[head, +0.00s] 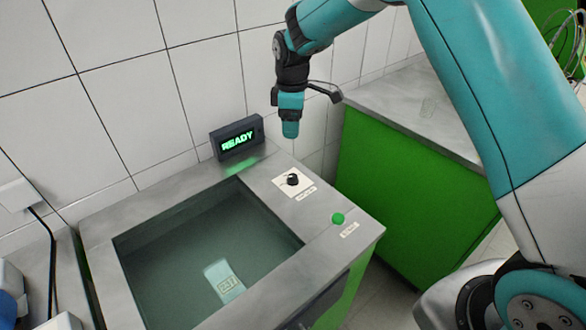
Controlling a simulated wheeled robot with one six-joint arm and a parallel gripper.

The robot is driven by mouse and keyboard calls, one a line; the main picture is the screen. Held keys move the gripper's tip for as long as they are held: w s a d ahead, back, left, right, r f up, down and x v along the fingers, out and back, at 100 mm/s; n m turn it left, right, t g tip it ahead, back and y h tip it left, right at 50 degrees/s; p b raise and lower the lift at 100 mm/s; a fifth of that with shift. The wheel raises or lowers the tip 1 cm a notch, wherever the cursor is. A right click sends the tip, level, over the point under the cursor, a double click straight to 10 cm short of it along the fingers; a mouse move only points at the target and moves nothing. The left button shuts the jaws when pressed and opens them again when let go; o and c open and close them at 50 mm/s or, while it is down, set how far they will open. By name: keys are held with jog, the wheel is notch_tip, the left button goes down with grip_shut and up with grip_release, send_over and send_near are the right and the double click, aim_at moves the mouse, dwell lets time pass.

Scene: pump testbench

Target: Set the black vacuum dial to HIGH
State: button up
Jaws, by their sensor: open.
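The black vacuum dial (292,180) sits on a white plate on the right side of the steel bench top. Its setting and the small label beside it are too small to read. My gripper (290,132) hangs pointing down above the dial, apart from it, with nothing seen in it. The gap between its fingers is hard to make out from this side.
A display (237,138) at the back reads READY in green. A green button (338,218) is in front of the dial. The bench has a sunken basin (170,250) with a pale labelled object (224,280) inside. A green cabinet (400,180) stands right.

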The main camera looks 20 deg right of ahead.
aim_at(293, 176)
jog(key=f+p, duration=0.1)
jog(key=f, duration=0.5)
jog(key=f+p, duration=0.2)
jog(key=f, duration=0.4)
jog(key=f+p, duration=0.1)
jog(key=f, duration=0.5)
jog(key=shift+w+d+p, duration=0.15)
jog(key=shift+w+p, duration=0.15)
jog(key=shift+p, duration=0.1)
jog(key=shift+c, duration=0.4)
jog(key=c, duration=0.8)
jog(key=shift+c, duration=0.2)
